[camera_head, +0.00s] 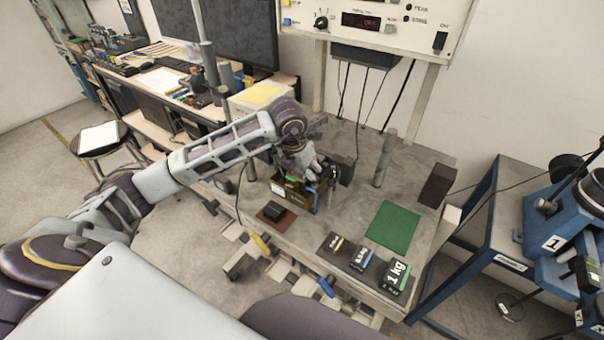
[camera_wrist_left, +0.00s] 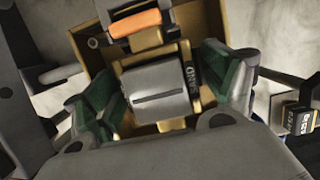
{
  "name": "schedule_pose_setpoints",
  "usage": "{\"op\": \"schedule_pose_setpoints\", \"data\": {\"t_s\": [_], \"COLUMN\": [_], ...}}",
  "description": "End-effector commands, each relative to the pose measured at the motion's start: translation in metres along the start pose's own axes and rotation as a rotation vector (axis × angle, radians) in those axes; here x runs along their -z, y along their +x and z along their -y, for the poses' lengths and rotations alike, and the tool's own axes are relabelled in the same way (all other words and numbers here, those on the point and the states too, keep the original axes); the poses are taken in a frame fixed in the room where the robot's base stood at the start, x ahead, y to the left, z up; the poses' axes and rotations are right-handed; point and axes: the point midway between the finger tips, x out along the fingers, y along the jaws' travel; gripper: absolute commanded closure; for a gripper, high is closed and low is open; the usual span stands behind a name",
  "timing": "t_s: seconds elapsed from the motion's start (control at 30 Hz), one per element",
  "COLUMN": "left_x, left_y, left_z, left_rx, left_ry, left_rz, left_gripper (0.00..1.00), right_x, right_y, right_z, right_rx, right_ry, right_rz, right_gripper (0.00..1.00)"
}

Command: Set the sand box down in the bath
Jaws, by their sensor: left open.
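The sand box (camera_wrist_left: 160,92), a grey block with a "SAND" label on its side, sits inside the brown open-topped bath (camera_wrist_left: 209,22) in the left wrist view. My left gripper (camera_wrist_left: 165,100) is open, with its green-padded fingers on either side of the box. I cannot tell whether the pads touch it. In the head view, my left gripper (camera_head: 300,170) is low over the bath (camera_head: 290,195) on the grey bench, and arm and fingers mostly hide the box there. My right gripper is not in view.
Labelled weights (camera_head: 397,275) stand at the bench's front right, near a green mat (camera_head: 393,226). A grey post (camera_head: 384,158) rises behind. An orange-handled part (camera_wrist_left: 135,22) shows near the bath.

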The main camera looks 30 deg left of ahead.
Motion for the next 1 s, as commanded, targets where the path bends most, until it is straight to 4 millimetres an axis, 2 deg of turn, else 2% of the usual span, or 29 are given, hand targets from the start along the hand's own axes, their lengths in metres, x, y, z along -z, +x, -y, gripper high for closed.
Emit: {"op": "schedule_pose_setpoints", "data": {"t_s": [0.27,0.47,1.0], "left_x": [0.0,-0.002,-0.001], "left_y": [-0.002,-0.014,-0.089], "left_z": [0.0,-0.001,-0.001], "left_rx": [0.0,-0.001,-0.001], "left_ry": [0.0,-0.001,0.0], "left_rz": [0.0,0.004,0.005], "left_gripper": [0.14,0.14,0.14], "right_x": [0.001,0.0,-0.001], "right_y": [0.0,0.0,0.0], "right_z": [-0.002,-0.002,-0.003], "right_rx": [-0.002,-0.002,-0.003], "right_ry": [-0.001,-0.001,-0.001], "right_rz": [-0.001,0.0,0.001], "right_gripper": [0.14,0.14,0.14]}}
